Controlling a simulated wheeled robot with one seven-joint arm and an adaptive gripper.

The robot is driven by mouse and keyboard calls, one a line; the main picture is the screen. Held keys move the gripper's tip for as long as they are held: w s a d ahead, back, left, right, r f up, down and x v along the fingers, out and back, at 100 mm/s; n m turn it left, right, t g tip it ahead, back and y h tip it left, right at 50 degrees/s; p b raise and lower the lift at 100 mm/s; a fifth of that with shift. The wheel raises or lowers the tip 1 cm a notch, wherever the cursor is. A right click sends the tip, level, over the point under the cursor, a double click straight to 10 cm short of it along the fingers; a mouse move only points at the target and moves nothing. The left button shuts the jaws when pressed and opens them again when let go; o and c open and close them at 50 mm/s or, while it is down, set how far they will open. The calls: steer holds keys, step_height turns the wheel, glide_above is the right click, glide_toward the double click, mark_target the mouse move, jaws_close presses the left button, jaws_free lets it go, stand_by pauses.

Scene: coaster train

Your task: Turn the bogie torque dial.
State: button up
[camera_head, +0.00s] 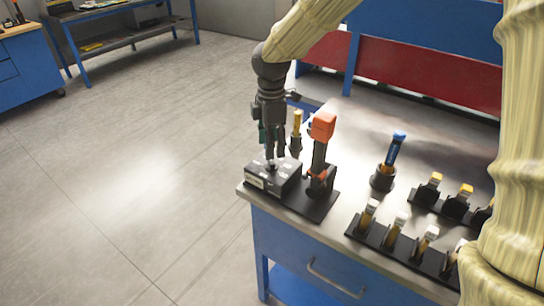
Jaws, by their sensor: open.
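A small dark box (263,182) with light markings on its top sits on a black base plate at the left corner of the bench. The torque dial appears to be on top of this box, but my gripper covers most of it. My gripper (271,162) points straight down with its fingertips at the top of the box, around or just above the dial. I cannot tell whether the fingers touch it. The fingers look slightly apart.
An orange-headed tool (322,127) stands right beside my gripper. A blue-topped tool (393,149) stands in a round holder. Racks with several yellow- and white-handled pieces (457,203) lie at the right. The floor (130,170) left of the bench is clear.

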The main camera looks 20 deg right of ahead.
mark_target(272, 161)
steer(key=shift+s+d+f, duration=0.1)
steer(key=shift+s+f, duration=0.05)
steer(key=shift+f, duration=2.5)
steer(key=c, duration=1)
